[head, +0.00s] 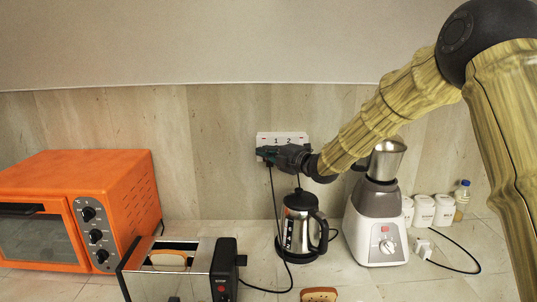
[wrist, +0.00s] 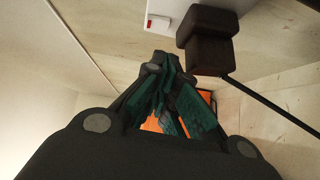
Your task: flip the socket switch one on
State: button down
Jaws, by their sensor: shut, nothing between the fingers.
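The white wall socket panel (head: 282,135) carries the labels 1 and 2, with small red marks near its ends. My gripper (head: 262,153) is shut and empty, in front of the panel's lower left part, and hides some of it. In the wrist view my gripper's closed fingers (wrist: 163,62) point toward the wall beside the panel (wrist: 180,8). A small red switch mark (wrist: 150,22) shows on the panel just beyond the fingertips. A black plug (wrist: 208,40) sits beside the fingers. I cannot tell whether the fingertips touch the panel.
A black cable (head: 274,205) hangs from the socket area to the counter. Below stand a kettle (head: 300,225), a toaster (head: 205,268) and a blender (head: 376,225). An orange oven (head: 125,190) is at the left. White canisters (head: 424,210) stand at the right.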

jog(key=b+v, duration=0.3)
jog(key=v, duration=0.7)
jog(key=shift+s+f, duration=0.3)
jog(key=shift+f, duration=0.4)
